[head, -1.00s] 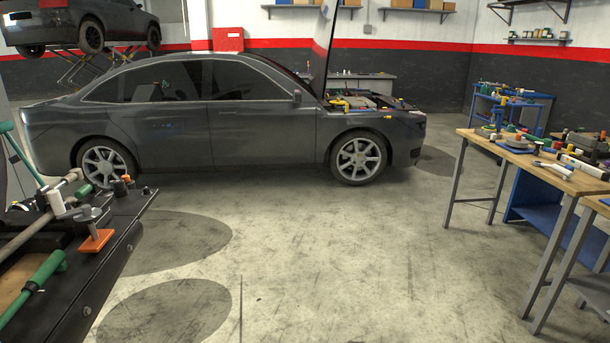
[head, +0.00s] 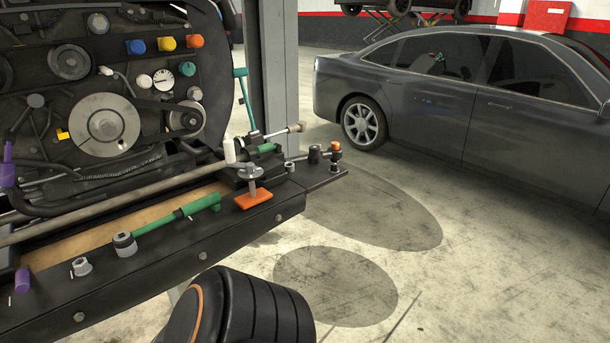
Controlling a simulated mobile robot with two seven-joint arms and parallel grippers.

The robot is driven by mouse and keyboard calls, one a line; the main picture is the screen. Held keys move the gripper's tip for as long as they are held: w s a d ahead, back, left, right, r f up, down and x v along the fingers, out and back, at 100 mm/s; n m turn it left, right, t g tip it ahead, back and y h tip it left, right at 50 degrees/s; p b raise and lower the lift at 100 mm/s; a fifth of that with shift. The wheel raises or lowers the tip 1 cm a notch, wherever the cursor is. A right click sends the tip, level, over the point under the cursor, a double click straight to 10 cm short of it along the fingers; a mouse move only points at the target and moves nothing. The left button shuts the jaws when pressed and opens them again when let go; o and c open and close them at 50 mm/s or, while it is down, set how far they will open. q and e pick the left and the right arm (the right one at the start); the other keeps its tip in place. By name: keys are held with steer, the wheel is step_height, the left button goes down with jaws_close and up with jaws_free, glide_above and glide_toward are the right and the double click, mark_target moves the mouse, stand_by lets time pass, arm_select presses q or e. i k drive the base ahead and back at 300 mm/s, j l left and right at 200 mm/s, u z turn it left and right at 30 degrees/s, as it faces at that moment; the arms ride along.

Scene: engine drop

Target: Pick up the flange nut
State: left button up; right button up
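A small grey metal piece that looks like the flange nut (head: 82,267) sits on the front ledge of the dark engine stand (head: 175,265), at the lower left. A larger grey socket-like piece (head: 124,244) stands to its right, at the end of a green-handled tool (head: 180,217). A dark rounded part of my own arm shows at the bottom of the view. Neither gripper is in view.
A large engine (head: 105,127) with coloured caps rises behind the ledge. A long grey bar (head: 130,195), an orange-based clamp (head: 253,197) and a purple piece (head: 22,280) crowd the ledge. A grey post (head: 278,80) stands behind. Floor toward the car (head: 470,95) is clear.

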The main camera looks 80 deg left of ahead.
mark_target(82, 268)
steer(key=i+u, duration=0.1)
steer(key=u, duration=1.35)
